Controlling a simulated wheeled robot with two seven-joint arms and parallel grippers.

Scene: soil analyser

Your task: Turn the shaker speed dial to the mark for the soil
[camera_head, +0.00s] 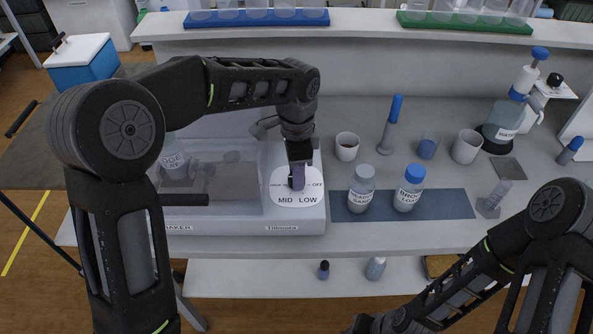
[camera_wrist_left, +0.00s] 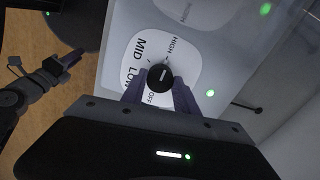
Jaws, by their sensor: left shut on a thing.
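The shaker (camera_head: 245,226) stands at the left of the bench, with a clear-walled compartment holding a labelled bottle (camera_head: 173,160). Its white dial plate (camera_head: 285,199) carries the words HIGH, MID, LOW and OFF. The black speed dial (camera_wrist_left: 160,77) has a white line lying roughly along the HIGH–OFF direction; I cannot tell which end is the pointer. My left gripper (camera_head: 297,180) is shut on the dial, and its fingers flank it in the left wrist view (camera_wrist_left: 160,93). It partly hides the dial in the head view. My right arm (camera_head: 455,290) is low at the right; its finger state is unclear.
A white-capped bottle (camera_head: 361,190) and a blue-capped bottle (camera_head: 408,190) stand on a dark blue mat (camera_head: 449,205) right of the shaker. Cups (camera_head: 347,147), a blue-handled tool (camera_head: 391,125) and a water dispenser (camera_head: 505,120) stand behind. A shelf with blue (camera_head: 257,18) and green trays (camera_head: 465,24) runs above.

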